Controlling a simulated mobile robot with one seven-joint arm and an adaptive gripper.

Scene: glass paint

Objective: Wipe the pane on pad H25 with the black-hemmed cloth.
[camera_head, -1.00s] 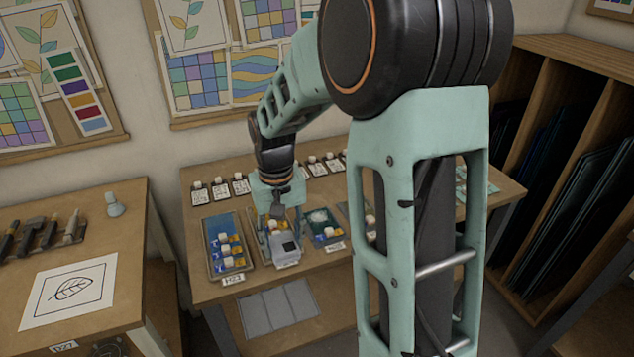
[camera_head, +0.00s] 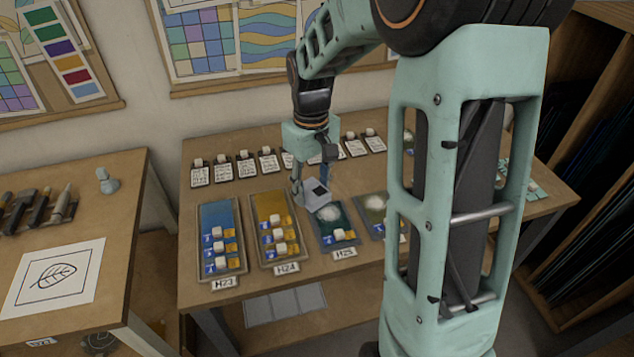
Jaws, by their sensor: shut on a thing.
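The pane on pad H25 (camera_head: 334,229) is dark teal, with a whitish smear (camera_head: 328,213) on its upper part and a small white block on its lower part. Its label H25 (camera_head: 344,253) is at the front edge. My gripper (camera_head: 312,181) points down at the pane's far end, shut on a pale grey cloth (camera_head: 312,200) with a dark patch on top. The cloth overlaps the far left corner of the pane in this view; I cannot tell whether it touches. Its hem colour cannot be made out.
To the left lie an amber pane (camera_head: 270,214) on H24 and a blue pane (camera_head: 219,216) on H23. Several tagged cards (camera_head: 222,173) line the back. A side table (camera_head: 125,200) holds tools.

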